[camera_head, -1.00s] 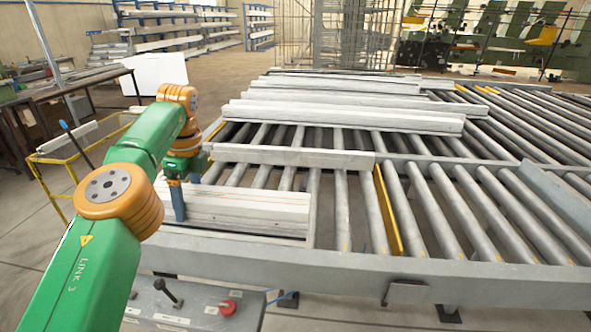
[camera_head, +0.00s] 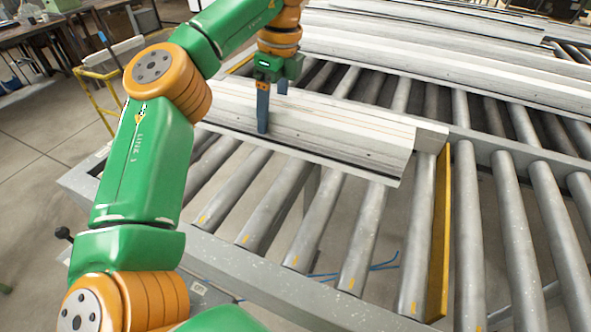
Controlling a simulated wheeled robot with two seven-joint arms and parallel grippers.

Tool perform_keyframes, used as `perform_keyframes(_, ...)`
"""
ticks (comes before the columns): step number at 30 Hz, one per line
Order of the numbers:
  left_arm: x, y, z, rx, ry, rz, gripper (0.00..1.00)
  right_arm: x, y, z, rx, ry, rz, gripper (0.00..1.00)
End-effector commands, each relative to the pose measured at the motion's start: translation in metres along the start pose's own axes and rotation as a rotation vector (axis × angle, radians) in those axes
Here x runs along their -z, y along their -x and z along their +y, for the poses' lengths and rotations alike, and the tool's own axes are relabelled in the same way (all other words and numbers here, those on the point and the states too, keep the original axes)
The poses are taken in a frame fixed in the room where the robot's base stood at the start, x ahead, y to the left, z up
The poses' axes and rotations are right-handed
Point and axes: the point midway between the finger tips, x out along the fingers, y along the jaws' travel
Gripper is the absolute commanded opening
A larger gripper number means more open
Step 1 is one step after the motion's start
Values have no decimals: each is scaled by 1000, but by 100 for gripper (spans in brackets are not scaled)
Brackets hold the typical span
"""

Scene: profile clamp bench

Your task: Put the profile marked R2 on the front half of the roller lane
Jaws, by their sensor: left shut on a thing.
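A long pale grey profile (camera_head: 330,137) shows across the roller lane in the middle of the view. No R2 mark is legible on it. My left gripper (camera_head: 270,112) reaches down from above with its two blue-grey fingers shut on the profile, left of its middle. The profile lies crosswise to the rollers, and I cannot tell whether it hangs above them or touches them. The roller lane (camera_head: 270,215) shows bare rollers in front of it. My right gripper is not in view.
A yellow bar (camera_head: 440,235) runs along the lane's right side. A pale beam end (camera_head: 432,136) shows just behind the held profile's right end. More long profiles (camera_head: 440,65) lie farther back. The front rollers are clear up to the front rail (camera_head: 290,290).

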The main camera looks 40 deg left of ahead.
Motion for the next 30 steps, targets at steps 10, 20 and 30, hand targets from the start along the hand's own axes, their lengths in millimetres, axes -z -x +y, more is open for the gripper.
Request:
perform_keyframes(10, 62, -51, 44, -1, -6, 0, 0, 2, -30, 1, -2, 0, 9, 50)
perform_keyframes(20, 79, -88, 52, -1, 1, -2, 0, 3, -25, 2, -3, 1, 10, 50)
perform_keyframes(30, 80, -92, 52, 0, 1, 0, 100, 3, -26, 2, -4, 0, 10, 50)
